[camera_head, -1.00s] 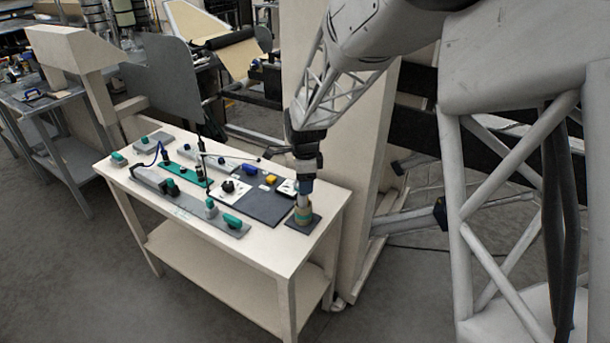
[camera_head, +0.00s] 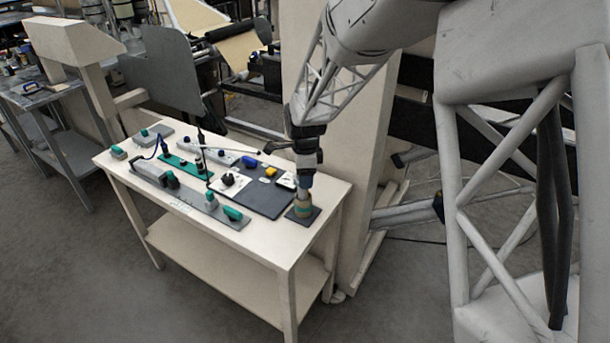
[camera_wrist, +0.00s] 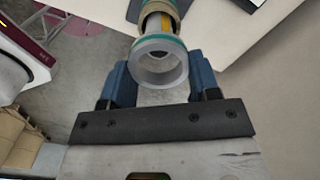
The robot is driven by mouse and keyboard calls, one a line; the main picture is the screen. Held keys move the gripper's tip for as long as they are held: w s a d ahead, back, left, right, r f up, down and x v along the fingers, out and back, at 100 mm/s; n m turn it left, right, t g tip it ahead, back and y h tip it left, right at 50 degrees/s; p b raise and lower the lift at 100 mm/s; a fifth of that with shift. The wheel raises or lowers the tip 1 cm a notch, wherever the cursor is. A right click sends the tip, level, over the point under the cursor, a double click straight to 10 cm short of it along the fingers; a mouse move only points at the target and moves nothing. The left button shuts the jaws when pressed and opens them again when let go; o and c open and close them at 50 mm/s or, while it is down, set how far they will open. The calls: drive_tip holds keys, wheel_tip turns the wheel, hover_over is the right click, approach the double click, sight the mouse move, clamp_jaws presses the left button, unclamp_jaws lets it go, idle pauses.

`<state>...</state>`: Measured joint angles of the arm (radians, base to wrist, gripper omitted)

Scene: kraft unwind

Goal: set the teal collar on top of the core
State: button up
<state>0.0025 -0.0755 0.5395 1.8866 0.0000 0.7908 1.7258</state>
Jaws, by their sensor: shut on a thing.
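My gripper (camera_wrist: 163,83) has two blue fingers, shut on the teal collar (camera_wrist: 145,74). The collar is a grey ring with a teal band, and its round opening faces the wrist camera. The core (camera_wrist: 154,8) is a brown tube beyond the collar at the top of the wrist view, partly hidden. In the head view my gripper (camera_head: 304,181) points down above the core (camera_head: 303,208), which stands on a dark square plate (camera_head: 313,216) at the table's right end. I cannot tell whether collar and core touch.
The cream table (camera_head: 255,240) carries a dark mat (camera_head: 268,203) with a yellow block (camera_head: 271,171), left of the core. A green strip (camera_head: 178,163) and a grey rail (camera_head: 170,196) with teal-topped parts lie further left. A tall cream panel stands behind.

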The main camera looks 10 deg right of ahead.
drive_tip(key=shift+f, duration=2.75)
idle(2.7)
drive_tip(key=o, duration=1)
drive_tip(key=shift+o, duration=0.5)
drive_tip(key=shift+o, duration=0.9)
drive_tip(key=shift+r, duration=0.1)
drive_tip(key=shift+r, duration=3.9)
